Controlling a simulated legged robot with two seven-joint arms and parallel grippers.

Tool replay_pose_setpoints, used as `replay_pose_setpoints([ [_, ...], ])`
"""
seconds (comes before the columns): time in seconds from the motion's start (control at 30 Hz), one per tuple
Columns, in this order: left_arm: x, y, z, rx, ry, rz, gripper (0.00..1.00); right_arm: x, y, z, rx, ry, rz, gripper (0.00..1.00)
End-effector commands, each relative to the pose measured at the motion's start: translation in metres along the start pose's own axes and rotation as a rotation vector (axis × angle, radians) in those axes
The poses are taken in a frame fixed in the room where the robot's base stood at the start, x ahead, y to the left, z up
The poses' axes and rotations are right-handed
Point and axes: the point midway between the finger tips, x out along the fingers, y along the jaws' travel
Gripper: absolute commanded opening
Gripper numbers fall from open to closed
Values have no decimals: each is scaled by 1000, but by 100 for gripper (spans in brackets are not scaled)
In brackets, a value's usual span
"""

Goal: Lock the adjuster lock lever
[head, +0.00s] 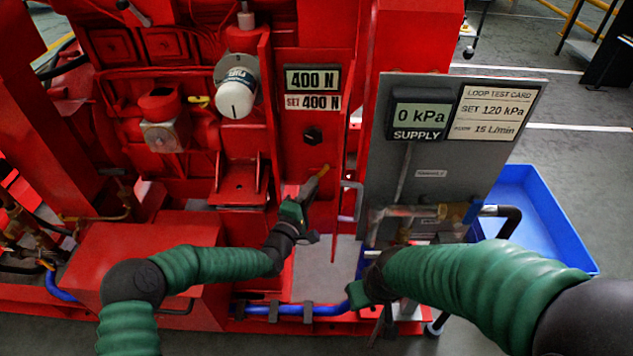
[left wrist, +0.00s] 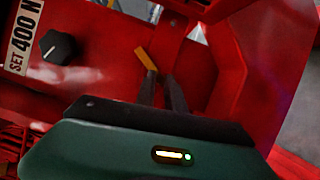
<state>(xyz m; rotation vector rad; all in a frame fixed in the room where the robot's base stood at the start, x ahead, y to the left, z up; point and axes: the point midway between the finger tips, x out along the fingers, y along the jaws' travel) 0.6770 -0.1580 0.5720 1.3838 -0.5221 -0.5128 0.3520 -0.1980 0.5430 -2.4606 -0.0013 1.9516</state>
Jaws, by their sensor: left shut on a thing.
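The adjuster lock lever (head: 323,171) shows as a short yellow handle on the red panel, below the black knob. It slants up to the right in the head view. In the left wrist view the yellow lever (left wrist: 147,59) sticks out past the fingertips. My left gripper (head: 311,188) is shut on it; its dark fingers (left wrist: 162,86) are close together at the lever's lower end. The lever's base is hidden. My right gripper (head: 368,285) is low in front of the grey panel, and its fingers do not show clearly.
A black knob (head: 312,135) sits under a display (head: 313,79) reading 400 N, with SET 400 N below. A grey panel (head: 430,165) with a 0 kPa supply display stands to the right. A blue tray (head: 545,215) lies behind it. A blue hose (head: 285,310) runs along the front.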

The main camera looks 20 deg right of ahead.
Motion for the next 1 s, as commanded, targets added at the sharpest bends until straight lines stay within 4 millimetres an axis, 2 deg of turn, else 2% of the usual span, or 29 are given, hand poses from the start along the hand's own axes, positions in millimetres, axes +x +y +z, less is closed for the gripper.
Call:
replay_pose_setpoints([
  [0.03, -1, 7, -1, 40, 0, -23, 0, -13, 0, -3, 0, 0, 0, 19],
  [0.5, -5, 32, -10, 451, -1, -191, 0, -75, 0, -18, 0, 0, 0, 19],
  [0.8, -5, 44, -11, 678, -1, -283, 0, -105, 0, -25, 0, 0, 0, 19],
  [1.0, -5, 49, -10, 779, -2, -324, 0, -117, 0, -28, 0, 0, 0, 19],
])
